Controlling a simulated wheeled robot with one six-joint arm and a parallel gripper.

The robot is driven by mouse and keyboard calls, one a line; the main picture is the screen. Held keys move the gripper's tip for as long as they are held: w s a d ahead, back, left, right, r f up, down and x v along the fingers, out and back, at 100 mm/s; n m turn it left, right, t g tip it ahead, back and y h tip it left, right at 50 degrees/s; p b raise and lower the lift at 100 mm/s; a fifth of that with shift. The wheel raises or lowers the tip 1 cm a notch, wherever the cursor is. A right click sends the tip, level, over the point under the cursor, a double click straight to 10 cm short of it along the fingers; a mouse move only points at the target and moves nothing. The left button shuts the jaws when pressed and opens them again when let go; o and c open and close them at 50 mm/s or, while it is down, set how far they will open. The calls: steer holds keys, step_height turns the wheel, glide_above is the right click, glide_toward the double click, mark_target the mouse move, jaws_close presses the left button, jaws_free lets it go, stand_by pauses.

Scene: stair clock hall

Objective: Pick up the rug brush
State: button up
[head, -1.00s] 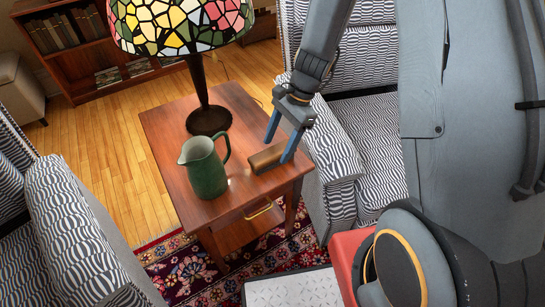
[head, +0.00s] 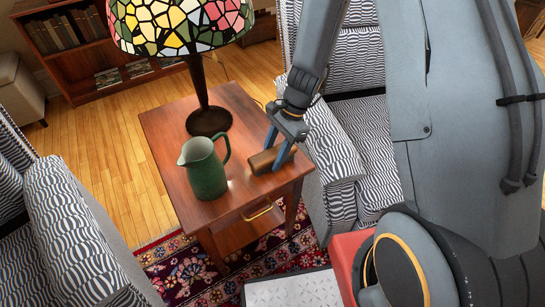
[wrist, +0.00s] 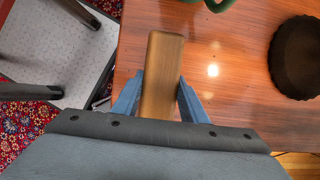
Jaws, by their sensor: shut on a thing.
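The rug brush (head: 262,162) is a small brown wooden block on the right part of the side table's top (head: 165,130). In the wrist view the brush (wrist: 163,70) lies lengthwise between my blue fingers, its far end sticking out beyond them. My gripper (head: 277,158) points down at the table and is shut on the brush. The gripper also shows in the wrist view (wrist: 160,97). The brush appears to be at the tabletop; I cannot tell whether it touches the wood. Its underside is hidden.
A green pitcher (head: 206,172) stands left of the brush. A stained-glass lamp (head: 208,118) stands behind them on the table. Striped armchairs flank the table at left (head: 75,235) and right (head: 325,140).

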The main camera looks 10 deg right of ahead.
mark_target(273, 152)
step_height(273, 152, up, 10)
steer(key=shift+p, duration=0.5)
